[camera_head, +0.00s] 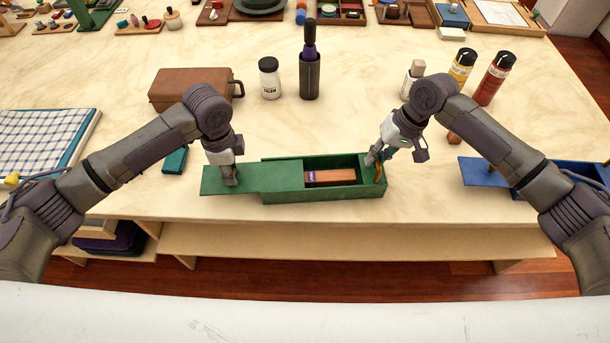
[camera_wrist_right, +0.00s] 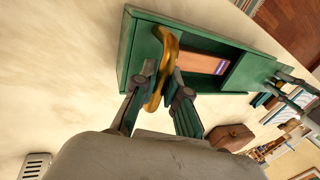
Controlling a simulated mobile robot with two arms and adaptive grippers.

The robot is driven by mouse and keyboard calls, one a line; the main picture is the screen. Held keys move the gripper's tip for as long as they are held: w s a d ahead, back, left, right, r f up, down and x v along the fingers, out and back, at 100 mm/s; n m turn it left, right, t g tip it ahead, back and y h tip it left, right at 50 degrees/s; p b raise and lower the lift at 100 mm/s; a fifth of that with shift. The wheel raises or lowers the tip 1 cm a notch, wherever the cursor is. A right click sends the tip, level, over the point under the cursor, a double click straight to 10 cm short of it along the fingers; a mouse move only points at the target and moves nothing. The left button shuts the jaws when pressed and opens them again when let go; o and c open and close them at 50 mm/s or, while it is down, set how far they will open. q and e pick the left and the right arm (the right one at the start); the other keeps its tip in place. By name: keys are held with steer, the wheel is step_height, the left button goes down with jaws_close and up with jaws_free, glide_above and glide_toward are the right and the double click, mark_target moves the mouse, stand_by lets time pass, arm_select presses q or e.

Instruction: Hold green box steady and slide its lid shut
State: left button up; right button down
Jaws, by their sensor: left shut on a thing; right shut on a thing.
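The green box (camera_head: 325,195) lies lengthwise near the table's front edge. Its green lid (camera_head: 212,182) sticks out to the left, leaving the right part of the box open. A brown block with a purple label (camera_head: 335,178) lies inside. My left gripper (camera_head: 230,180) points down onto the lid's outer part and is shut there; what it grips is hidden by the fingers. My right gripper (camera_head: 373,160) is shut on a curved brass-coloured handle (camera_wrist_right: 167,45) at the box's right end. The box (camera_wrist_right: 134,45) and block (camera_wrist_right: 205,63) also show in the right wrist view.
A brown case (camera_head: 190,84), a white-labelled jar (camera_head: 269,78) and a dark bottle (camera_head: 310,75) stand behind the box. Yellow (camera_head: 461,70) and red (camera_head: 494,80) cans stand at right. A blue box (camera_head: 480,172) lies right.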

mark_target(291, 174)
arm_select(q)
steer(key=shift+d+f, duration=0.15)
steer(key=shift+d, duration=1.5)
steer(key=shift+d+f, duration=0.15)
steer(key=shift+d, duration=1.45)
steer(key=shift+w+d, duration=0.25)
steer(key=shift+d, duration=1.6)
steer(key=shift+w+d, duration=0.2)
steer(key=shift+d, duration=1.6)
steer(key=o, duration=0.8)
steer(key=shift+c, duration=0.2)
steer(key=shift+o, duration=0.9)
arm_select(e)
steer(key=shift+w, duration=0.1)
arm_select(q)
steer(key=shift+w, duration=0.2)
steer(key=shift+d+r, duration=0.1)
steer(key=shift+r, duration=0.15)
steer(key=shift+w+r, duration=0.1)
steer(key=shift+r, duration=3.4)
